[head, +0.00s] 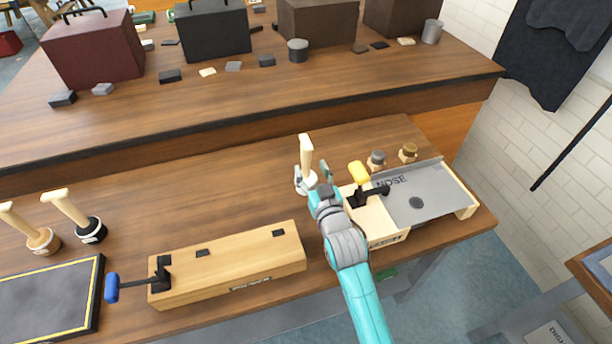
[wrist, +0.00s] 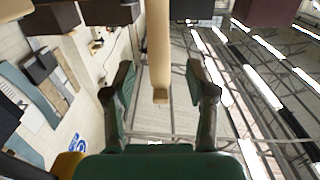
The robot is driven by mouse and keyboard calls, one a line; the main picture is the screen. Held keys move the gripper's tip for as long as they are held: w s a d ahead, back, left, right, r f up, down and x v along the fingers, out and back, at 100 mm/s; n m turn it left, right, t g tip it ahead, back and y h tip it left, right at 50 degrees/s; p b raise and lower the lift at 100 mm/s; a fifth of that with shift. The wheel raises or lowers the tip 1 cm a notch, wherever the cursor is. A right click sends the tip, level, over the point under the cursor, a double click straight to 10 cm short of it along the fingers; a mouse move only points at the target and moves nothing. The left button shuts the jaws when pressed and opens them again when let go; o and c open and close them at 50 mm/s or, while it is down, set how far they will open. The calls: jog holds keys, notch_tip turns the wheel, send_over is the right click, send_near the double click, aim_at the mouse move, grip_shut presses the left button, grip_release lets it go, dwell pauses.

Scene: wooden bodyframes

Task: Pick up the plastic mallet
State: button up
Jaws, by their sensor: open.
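The plastic mallet, with a pale wooden handle (head: 306,155) and a whitish head at its lower end, stands handle up on the near bench. My gripper (head: 312,177) is open at it, with one finger to each side in the head view. In the wrist view the handle (wrist: 159,50) runs down from the top edge between the two spread fingers (wrist: 160,82), with a gap on both sides. The mallet's head is partly hidden by my gripper in the head view. I cannot tell whether either finger touches the mallet.
A grey NOSE fixture (head: 425,203) with a yellow-handled clamp (head: 359,173) stands close right of my gripper. A long wooden block (head: 230,266) with a blue-handled clamp (head: 112,288) lies left. A wooden mallet (head: 40,238) and a black-headed mallet (head: 90,230) stand farther left. Bench between is clear.

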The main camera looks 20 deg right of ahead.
aim_at(308, 160)
jog(key=shift+w+d+r, duration=0.1)
jog(key=shift+w+r, duration=0.05)
jog(key=shift+w, duration=2.5)
grip_shut()
